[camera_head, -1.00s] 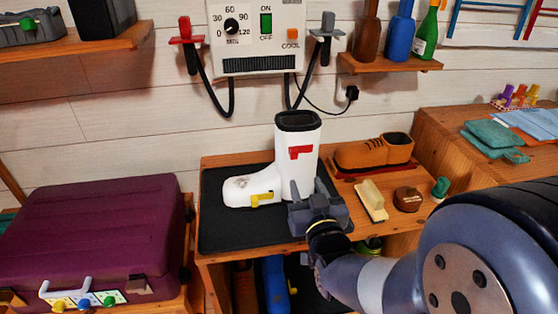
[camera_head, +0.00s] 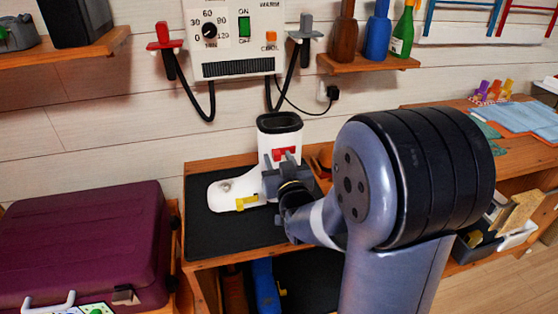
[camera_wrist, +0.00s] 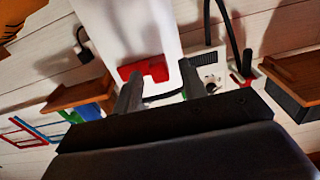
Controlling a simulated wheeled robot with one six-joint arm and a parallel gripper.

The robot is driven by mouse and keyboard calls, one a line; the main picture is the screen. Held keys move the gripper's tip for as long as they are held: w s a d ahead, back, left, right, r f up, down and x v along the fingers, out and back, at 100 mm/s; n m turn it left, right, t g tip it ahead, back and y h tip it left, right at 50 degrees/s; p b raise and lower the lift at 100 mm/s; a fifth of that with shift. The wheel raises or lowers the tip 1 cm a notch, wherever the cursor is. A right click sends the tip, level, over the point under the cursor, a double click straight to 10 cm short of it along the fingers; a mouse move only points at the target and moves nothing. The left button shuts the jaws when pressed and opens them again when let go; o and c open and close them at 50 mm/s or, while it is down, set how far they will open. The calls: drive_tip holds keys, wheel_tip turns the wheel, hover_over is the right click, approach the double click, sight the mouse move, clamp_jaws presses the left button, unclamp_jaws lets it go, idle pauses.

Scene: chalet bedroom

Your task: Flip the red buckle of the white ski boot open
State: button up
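The white ski boot (camera_head: 226,190) stands upright on the black mat (camera_head: 228,238), its toe to the left. Its red buckle (camera_head: 286,153) is on the upper shaft; a yellow buckle (camera_head: 246,202) is on the foot. My gripper (camera_head: 282,166) is at the boot's shaft, just below the red buckle. In the wrist view the boot (camera_wrist: 125,30) fills the upper middle. There my gripper (camera_wrist: 160,72) is open, its two fingertips apart on either side of the red buckle (camera_wrist: 146,67). Whether they touch it I cannot tell.
A boot-dryer panel (camera_head: 238,40) with cables hangs behind the boot. A purple suitcase (camera_head: 85,245) lies at left. My arm hides most of the brown shoe (camera_head: 322,160) and the bench's right side. Bottles (camera_head: 377,27) stand on a wall shelf.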

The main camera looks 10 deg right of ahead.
clamp_jaws()
idle(0.4)
drive_tip(key=shift+s+d+n+y, duration=0.2)
drive_tip(key=shift+n+y, duration=0.1)
drive_tip(key=shift+y, duration=0.2)
drive_tip(key=shift+s+d+n+y+b, duration=0.15)
drive_tip(key=shift+d+n+y+b, duration=0.15)
drive_tip(key=shift+y, duration=0.25)
drive_tip(key=shift+s+d+n+y+b, duration=0.1)
drive_tip(key=shift+n+y+b, duration=0.1)
drive_tip(key=shift+n+y, duration=0.3)
drive_tip(key=shift+s+d+n+g+y+p, duration=0.25)
drive_tip(key=shift+d+n+g+y+p, duration=0.75)
drive_tip(key=shift+n+g+y, duration=0.85)
drive_tip(key=shift+s+d+n+g+y+p, duration=0.3)
drive_tip(key=shift+d+n+g+y+p, duration=0.4)
drive_tip(key=shift+n+g+y+p, duration=1.1)
drive_tip(key=shift+s+d+n+g+y+p, duration=0.4)
drive_tip(key=shift+d+n+g+y, duration=0.65)
drive_tip(key=shift+y, duration=1.55)
drive_tip(key=shift+w+a+n, duration=0.1)
drive_tip(key=shift+a+n, duration=0.1)
drive_tip(key=shift+n, duration=0.1)
